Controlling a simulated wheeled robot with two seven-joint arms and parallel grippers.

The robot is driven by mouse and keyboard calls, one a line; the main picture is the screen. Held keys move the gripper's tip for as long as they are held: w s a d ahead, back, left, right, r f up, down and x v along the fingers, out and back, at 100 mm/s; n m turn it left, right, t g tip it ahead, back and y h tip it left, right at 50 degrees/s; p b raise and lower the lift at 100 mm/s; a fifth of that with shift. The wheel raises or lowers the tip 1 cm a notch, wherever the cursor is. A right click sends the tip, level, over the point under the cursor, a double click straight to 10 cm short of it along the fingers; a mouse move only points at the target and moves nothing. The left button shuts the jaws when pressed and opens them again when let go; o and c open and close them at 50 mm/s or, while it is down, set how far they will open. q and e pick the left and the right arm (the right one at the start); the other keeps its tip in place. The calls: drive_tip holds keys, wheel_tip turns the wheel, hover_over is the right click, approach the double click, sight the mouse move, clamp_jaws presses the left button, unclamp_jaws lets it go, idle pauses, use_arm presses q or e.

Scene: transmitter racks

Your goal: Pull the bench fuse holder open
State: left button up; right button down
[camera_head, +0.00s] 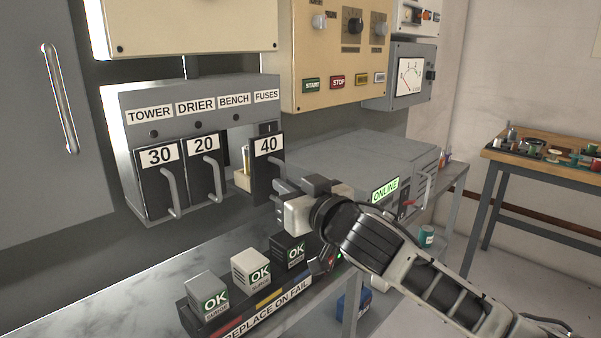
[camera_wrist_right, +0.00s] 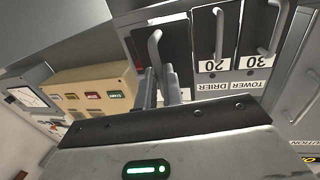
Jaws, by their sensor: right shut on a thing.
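The grey fuse box (camera_head: 128,104) is labelled TOWER, DRIER, BENCH, FUSES. The bench fuse holder (camera_head: 264,170), a black front marked 40, stands out from the box, with a gap behind it where a pale block and a fuse (camera_head: 245,165) show. My right gripper (camera_head: 283,198) is at its front and shut on its handle. In the right wrist view the grey handle (camera_wrist_right: 154,48) runs down to the two fingers (camera_wrist_right: 162,88). The tower holder (camera_head: 160,182), marked 30, and the drier holder (camera_head: 204,168), marked 20, sit flush in the box. My left gripper is not in view.
Below is a bench with a rack of OK blocks (camera_head: 250,267) labelled REPLACE ON FAIL. A grey unit with an ONLINE sign (camera_head: 385,189) stands behind my right arm. A beige START/STOP panel (camera_head: 310,40) hangs above. A wooden table (camera_head: 540,165) is at far right.

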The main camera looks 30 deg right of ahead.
drive_tip(key=shift+s, duration=0.2)
drive_tip(key=c, duration=1.5)
unclamp_jaws()
drive_tip(key=shift+c, duration=0.2)
drive_tip(key=shift+s, duration=0.1)
